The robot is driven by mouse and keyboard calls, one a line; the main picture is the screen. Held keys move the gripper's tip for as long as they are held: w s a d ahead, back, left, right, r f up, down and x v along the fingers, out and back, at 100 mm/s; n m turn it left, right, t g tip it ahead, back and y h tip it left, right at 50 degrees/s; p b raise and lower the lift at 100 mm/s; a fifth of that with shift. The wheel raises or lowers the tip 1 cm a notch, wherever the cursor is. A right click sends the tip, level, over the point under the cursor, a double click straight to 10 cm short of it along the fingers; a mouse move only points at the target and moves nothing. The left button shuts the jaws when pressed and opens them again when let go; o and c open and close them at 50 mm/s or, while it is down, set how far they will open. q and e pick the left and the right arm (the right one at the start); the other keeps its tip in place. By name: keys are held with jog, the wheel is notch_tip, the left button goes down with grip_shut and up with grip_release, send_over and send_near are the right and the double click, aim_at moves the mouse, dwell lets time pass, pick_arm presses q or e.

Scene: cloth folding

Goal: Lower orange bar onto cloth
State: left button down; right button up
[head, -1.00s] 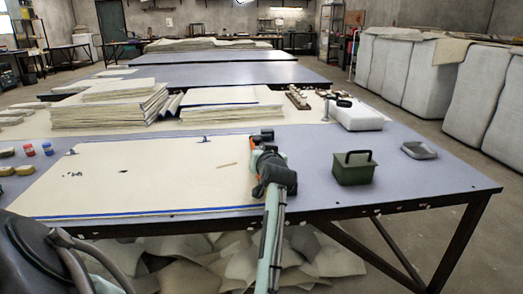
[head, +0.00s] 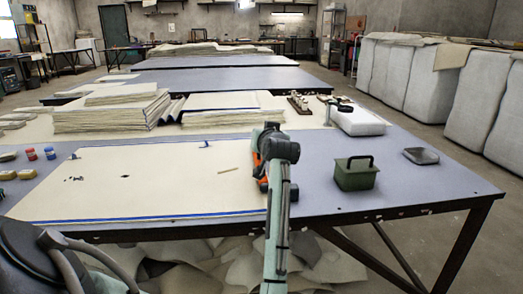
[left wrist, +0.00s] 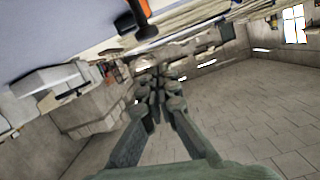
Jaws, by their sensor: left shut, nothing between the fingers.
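A large cream cloth (head: 160,185) lies flat on the near grey-blue table. An orange bar (head: 262,184) shows only in part beside my right wrist, at the cloth's right edge; the rest is hidden behind my arm. My right gripper (head: 262,150) is mostly covered by its own wrist, so its fingers and its contact with the bar are unclear. My left gripper (left wrist: 157,78) shows in the left wrist view, shut and empty, over the floor. An orange patch beside a dark part shows at the top of that view; I cannot tell what it belongs to.
A green box (head: 356,176) and a grey tray (head: 421,156) stand to the right on the table (head: 420,190). Folded cloth stacks (head: 110,112) lie behind the cloth. Red and blue containers (head: 50,153) stand at the left.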

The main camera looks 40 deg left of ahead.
pick_arm(q)
notch_tip(320, 180, up, 3)
jog(key=shift+f, duration=0.15)
dwell(0.6)
